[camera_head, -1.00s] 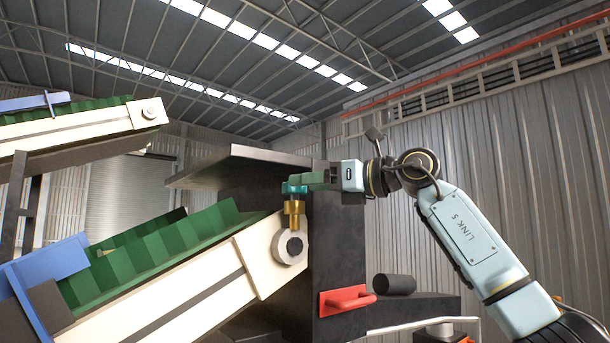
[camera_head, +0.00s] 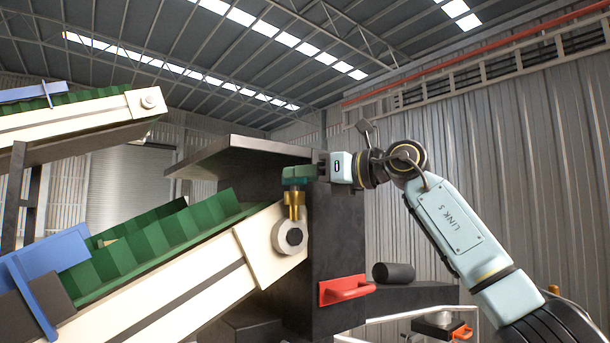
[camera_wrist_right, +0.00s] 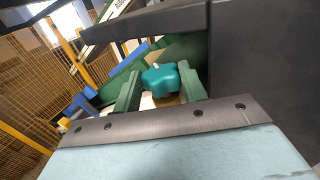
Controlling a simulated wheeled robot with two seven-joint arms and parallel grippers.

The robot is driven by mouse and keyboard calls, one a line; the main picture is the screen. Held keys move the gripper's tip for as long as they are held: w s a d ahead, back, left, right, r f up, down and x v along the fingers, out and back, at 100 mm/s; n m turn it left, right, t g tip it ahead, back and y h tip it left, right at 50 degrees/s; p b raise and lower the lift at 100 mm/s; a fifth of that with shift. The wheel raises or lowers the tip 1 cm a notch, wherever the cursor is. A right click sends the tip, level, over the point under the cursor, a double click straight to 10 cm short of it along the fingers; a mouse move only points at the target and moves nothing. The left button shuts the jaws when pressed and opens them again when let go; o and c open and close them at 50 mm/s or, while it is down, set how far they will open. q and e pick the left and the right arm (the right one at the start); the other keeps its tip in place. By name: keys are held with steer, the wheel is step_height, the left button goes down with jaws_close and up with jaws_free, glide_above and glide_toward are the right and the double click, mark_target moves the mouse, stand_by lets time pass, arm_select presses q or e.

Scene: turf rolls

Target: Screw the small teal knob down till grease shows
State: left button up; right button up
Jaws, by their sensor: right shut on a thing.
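The small teal knob (camera_wrist_right: 165,78) shows in the right wrist view as a lobed cap between two green fingers. In the head view only a little of it shows behind a finger. It sits on top of a brass cup (camera_head: 294,206), upright above the conveyor's grey end roller (camera_head: 290,236). My right gripper (camera_head: 297,175) is shut on the knob, reaching in from the right. In the right wrist view the gripper (camera_wrist_right: 160,88) has a finger at each side of the knob. I see no grease at the brass cup. My left gripper is out of view.
A cream conveyor with a green ribbed belt (camera_head: 170,240) slopes up to the roller. A dark machine housing (camera_head: 340,235) with an overhanging plate (camera_head: 235,155) stands close behind the gripper. A red handle (camera_head: 347,290) and a black cylinder (camera_head: 394,273) are lower right.

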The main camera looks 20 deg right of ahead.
steer(key=shift+s+a+f+m+t+h+b, duration=0.1)
steer(key=shift+s+m+t+h+b, duration=0.05)
steer(key=shift+m+t+h+b, duration=0.55)
steer(key=shift+s+a+m+t+h+b, duration=0.1)
steer(key=shift+a+m+t+h+b, duration=0.35)
steer(key=shift+m+h+b, duration=1.2)
steer(key=shift+s+a+m+t+h+b, duration=0.1)
steer(key=shift+m+t+h+b, duration=0.95)
steer(key=shift+h, duration=1.15)
steer(key=shift+s+a+m+t+h+b, duration=0.1)
steer(key=shift+a+m+t+h+b, duration=0.15)
steer(key=shift+m+h+b, duration=1.2)
steer(key=shift+h, duration=0.8)
steer(key=shift+w+r, duration=0.1)
steer(key=shift+r, duration=0.1)
steer(key=o, duration=1)
